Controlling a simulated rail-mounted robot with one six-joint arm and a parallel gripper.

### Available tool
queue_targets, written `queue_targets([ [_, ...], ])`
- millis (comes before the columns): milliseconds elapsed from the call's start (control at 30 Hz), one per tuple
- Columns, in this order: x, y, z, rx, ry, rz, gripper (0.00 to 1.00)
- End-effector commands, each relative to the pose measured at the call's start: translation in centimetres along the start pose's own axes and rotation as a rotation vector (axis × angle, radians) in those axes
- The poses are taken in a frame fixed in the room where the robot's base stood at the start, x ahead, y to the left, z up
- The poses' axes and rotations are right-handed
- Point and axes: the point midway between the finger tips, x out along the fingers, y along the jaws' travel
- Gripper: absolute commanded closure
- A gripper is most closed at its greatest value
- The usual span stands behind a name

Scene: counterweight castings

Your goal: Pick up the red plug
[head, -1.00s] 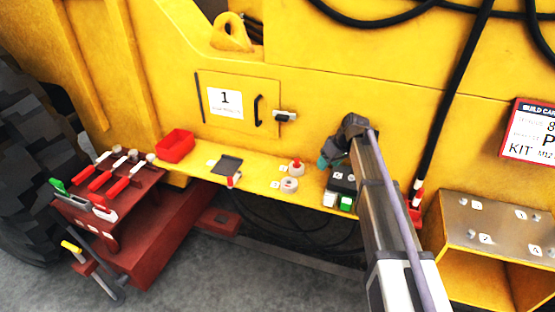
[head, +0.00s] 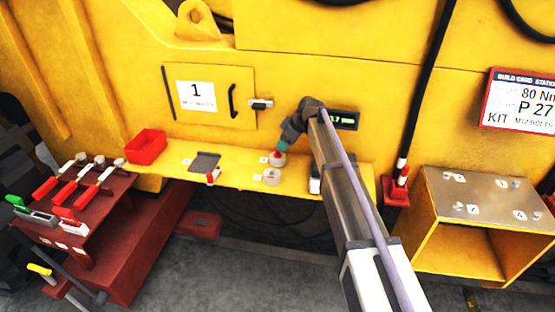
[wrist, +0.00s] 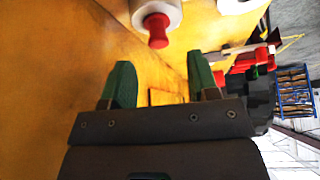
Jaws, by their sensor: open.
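The red plug (head: 277,155) stands in a white ring-shaped holder (head: 278,162) on the yellow ledge, partly covered by my gripper in the head view. In the wrist view the red plug (wrist: 158,31) sticks out of its white holder (wrist: 158,12) near the top middle. My gripper (wrist: 162,76) has two green fingers spread apart with nothing between them. The plug lies beyond the fingertips, roughly in line with the gap. In the head view my gripper (head: 283,146) is close by the plug; I cannot tell whether they touch.
A second white ring (head: 271,176) stands in front of the plug's holder. A dark pad (head: 205,161) and red bin (head: 146,147) are to the left on the yellow ledge (head: 238,177). A small display (head: 343,120) is behind my arm. The yellow wall is close behind.

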Motion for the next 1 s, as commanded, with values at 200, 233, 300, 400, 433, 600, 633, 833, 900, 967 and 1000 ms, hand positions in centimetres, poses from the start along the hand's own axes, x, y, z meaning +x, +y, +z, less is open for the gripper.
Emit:
queue_targets([
  [200,4.0,0.3,0.3,0.0,0.0,-0.001,0.45],
  [233,4.5,0.2,0.3,0.0,0.0,-0.001,0.45],
  [300,5.3,0.2,0.2,0.0,0.0,-0.001,0.45],
  [400,5.1,0.2,-0.1,0.0,0.0,0.0,0.45],
  [433,5.0,0.2,-0.1,0.001,0.0,0.0,0.45],
  [600,4.9,0.2,-0.1,0.001,0.0,0.0,0.53],
  [633,4.9,0.2,-0.1,0.001,0.0,0.0,0.56],
  [833,4.9,0.2,-0.1,0.001,0.0,0.0,0.75],
  [900,4.9,0.2,-0.1,0.001,0.0,0.0,0.82],
  [967,4.9,0.2,-0.1,0.001,0.0,0.0,0.87],
  [1000,4.9,0.2,-0.1,0.001,0.0,0.0,0.91],
])
